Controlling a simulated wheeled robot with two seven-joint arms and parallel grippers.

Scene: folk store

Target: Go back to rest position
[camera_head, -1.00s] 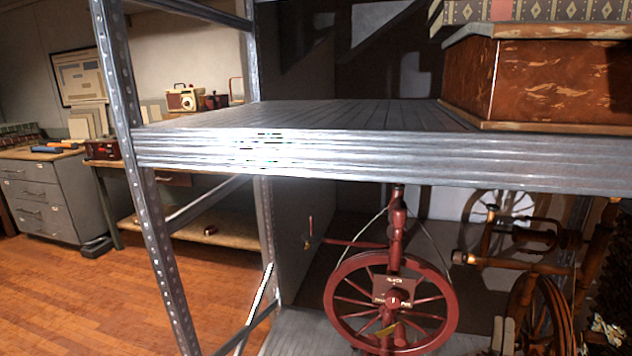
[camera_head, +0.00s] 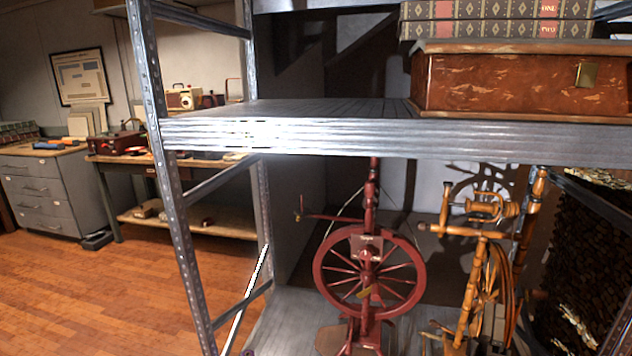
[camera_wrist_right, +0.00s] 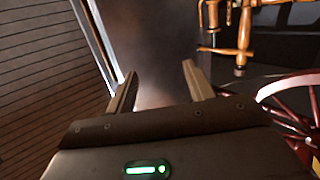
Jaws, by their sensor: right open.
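My right gripper (camera_wrist_right: 160,88) shows in the right wrist view with its two fingers apart and nothing between them. It is near the metal shelf unit, with part of a red spinning wheel (camera_wrist_right: 298,100) to its right and part of a wooden spinning wheel (camera_wrist_right: 242,40) beyond it. I cannot make out the right gripper clearly in the head view. My left gripper is in neither view.
A metal shelf (camera_head: 300,137) crosses the head view, bearing a brown wooden box (camera_head: 500,86) with books (camera_head: 480,11) on top. The red spinning wheel (camera_head: 366,262) and wooden one (camera_head: 480,265) stand below. Wooden floor (camera_head: 90,290) is open at left.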

